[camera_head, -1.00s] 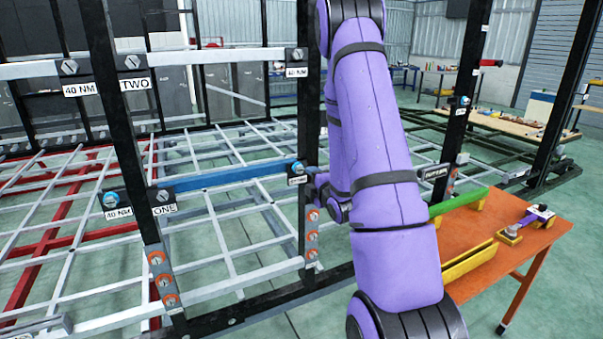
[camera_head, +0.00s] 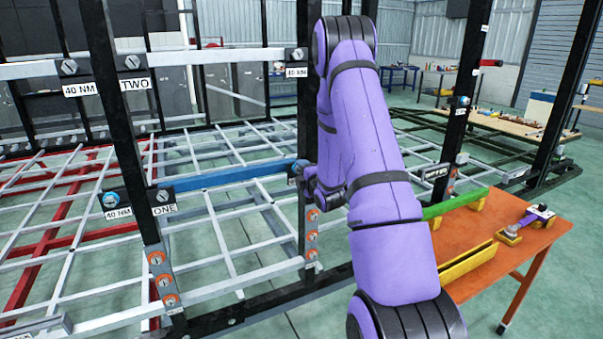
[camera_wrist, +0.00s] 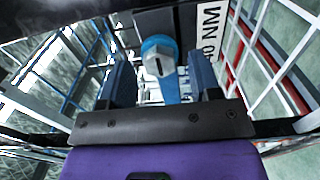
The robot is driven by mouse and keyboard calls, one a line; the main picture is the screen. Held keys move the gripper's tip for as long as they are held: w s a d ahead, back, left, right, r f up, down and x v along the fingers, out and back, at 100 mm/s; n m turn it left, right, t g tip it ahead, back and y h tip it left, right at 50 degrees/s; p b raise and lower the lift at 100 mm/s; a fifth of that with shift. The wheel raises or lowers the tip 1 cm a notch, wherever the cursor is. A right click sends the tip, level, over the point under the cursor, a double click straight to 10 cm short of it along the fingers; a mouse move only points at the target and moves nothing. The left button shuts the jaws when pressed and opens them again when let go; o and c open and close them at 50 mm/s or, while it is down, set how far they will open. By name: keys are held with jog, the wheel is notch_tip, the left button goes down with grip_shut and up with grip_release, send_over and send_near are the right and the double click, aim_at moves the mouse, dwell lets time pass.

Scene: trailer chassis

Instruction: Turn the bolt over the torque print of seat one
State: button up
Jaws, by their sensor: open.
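Seat one's blue beam (camera_head: 225,177) runs between two posts. On its left plate, a blue bolt (camera_head: 110,200) sits above a 40 NM print (camera_head: 118,213), beside a grey bolt (camera_head: 163,196) above the ONE print (camera_head: 165,210). My gripper (camera_wrist: 160,62) is at the beam's right end, mostly hidden by my arm and the post in the head view. In the wrist view its two dark fingers are open, one each side of a blue slotted bolt head (camera_wrist: 158,54). A white NM print (camera_wrist: 208,35), partly cut off, lies beside that bolt. Contact cannot be told.
A dark post (camera_head: 308,120) stands beside my gripper, with several orange-ringed bolts (camera_head: 312,216) lower down. Seat two's grey beam (camera_head: 200,57) is above, with TWO (camera_head: 135,84) printed on its plate. An orange table (camera_head: 470,240) with yellow and green holders stands right.

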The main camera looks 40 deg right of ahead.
jog(key=shift+w+d, duration=0.15)
jog(key=shift+w, duration=0.15)
jog(key=shift+c, duration=0.4)
jog(key=c, duration=0.8)
jog(key=shift+c, duration=0.2)
jog(key=shift+m, duration=0.3)
